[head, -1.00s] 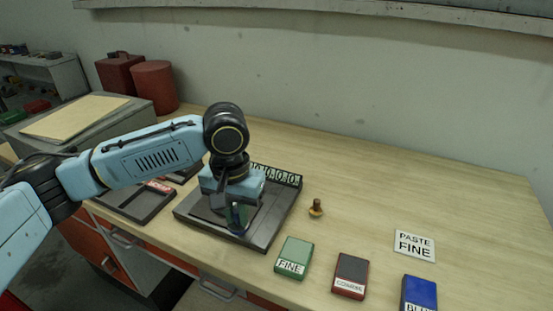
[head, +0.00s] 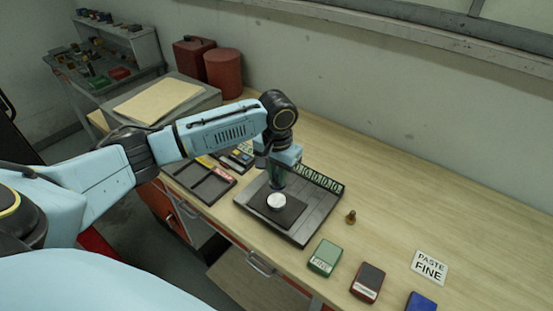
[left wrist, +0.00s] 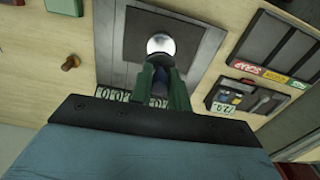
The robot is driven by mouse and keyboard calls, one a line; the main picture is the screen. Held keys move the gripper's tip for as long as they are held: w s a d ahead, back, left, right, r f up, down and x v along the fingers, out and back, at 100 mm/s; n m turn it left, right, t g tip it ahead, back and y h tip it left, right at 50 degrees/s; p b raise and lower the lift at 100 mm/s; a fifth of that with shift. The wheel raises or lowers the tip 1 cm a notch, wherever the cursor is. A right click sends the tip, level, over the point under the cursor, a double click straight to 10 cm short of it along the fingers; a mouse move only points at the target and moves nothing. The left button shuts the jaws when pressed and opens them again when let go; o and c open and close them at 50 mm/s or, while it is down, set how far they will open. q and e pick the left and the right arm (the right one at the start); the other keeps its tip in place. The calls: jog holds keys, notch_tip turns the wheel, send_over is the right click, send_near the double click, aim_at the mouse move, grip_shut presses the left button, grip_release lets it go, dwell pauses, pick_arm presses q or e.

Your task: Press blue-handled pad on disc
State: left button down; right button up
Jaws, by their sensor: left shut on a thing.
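A pale round disc (head: 276,201) sits on a dark square mat (head: 289,214) on the grey metal tray (head: 310,229). It shows as a shiny silver disc in the left wrist view (left wrist: 161,46). My left gripper (head: 277,184) points down at the disc's far edge. In the left wrist view its green fingers (left wrist: 163,86) are shut on a blue handle (left wrist: 159,88). My right gripper is not in view.
A green FINE block (head: 325,257), a dark red block (head: 367,282) and a blue block (head: 421,302) stand along the front right. A small brass knob (head: 351,217) and a PASTE FINE card (head: 429,267) lie right. A compartment tray (head: 205,190) is left. The back right is clear.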

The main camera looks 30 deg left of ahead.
pick_arm(q)
jog(key=shift+a+f, duration=0.1)
jog(key=shift+f, duration=0.8)
notch_tip(320, 180, down, 4)
jog(key=shift+r+b, duration=0.15)
jog(key=shift+b, duration=0.95)
jog(key=shift+f+b, duration=0.25)
jog(key=shift+b, duration=0.15)
jog(key=shift+f, duration=0.55)
notch_tip(320, 180, up, 3)
jog(key=p, duration=0.3)
jog(key=shift+f, duration=0.15)
jog(key=shift+r, duration=2.2)
